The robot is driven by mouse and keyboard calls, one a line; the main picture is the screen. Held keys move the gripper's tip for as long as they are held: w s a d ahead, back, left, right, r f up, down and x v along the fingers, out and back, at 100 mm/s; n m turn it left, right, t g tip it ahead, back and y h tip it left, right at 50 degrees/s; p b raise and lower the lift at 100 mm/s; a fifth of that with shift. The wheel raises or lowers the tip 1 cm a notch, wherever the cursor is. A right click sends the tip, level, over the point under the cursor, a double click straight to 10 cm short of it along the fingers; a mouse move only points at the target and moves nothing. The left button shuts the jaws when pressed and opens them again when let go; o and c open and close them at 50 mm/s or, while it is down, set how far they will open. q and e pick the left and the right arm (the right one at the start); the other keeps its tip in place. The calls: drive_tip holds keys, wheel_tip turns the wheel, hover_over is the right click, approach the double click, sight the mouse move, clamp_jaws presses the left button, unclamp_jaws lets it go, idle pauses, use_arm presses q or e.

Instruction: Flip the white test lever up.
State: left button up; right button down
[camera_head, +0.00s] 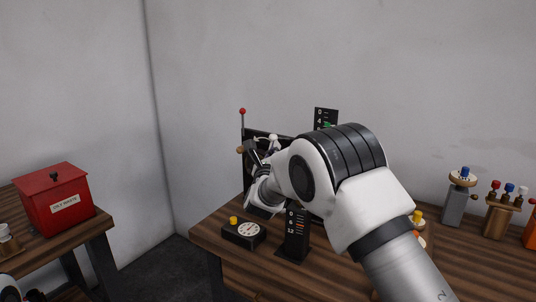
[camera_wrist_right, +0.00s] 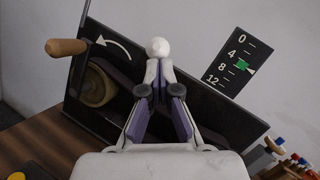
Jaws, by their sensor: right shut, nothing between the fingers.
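The white test lever shows as a white ball knob (camera_wrist_right: 160,47) in the right wrist view, in front of the black panel (camera_wrist_right: 215,110). In the head view the white knob (camera_head: 273,141) stands just above my right gripper (camera_head: 262,152). My right gripper also shows in the wrist view (camera_wrist_right: 159,78); its fingers are shut together with nothing between them. Their tips are right below the knob in that view; I cannot tell whether they touch it. The lever's shaft is hidden behind the fingers.
A wooden crank handle (camera_wrist_right: 67,47) sticks out at the panel's left. A dial box (camera_head: 243,233) with a yellow button and a black scale post (camera_head: 293,236) stand in front. A red box (camera_head: 57,199) is on the left table. Coloured pegs on stands (camera_head: 500,212) are at right.

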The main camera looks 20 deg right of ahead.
drive_tip(key=w+d+r+m+g+y+p, duration=0.2)
drive_tip(key=r+g+p, duration=0.3)
drive_tip(key=r+p, duration=0.3)
drive_tip(key=shift+w+d+r+y+p, duration=0.15)
drive_tip(key=shift+w+d+y+p, duration=0.35)
drive_tip(key=shift+d, duration=0.3)
drive_tip(key=shift+s, duration=0.1)
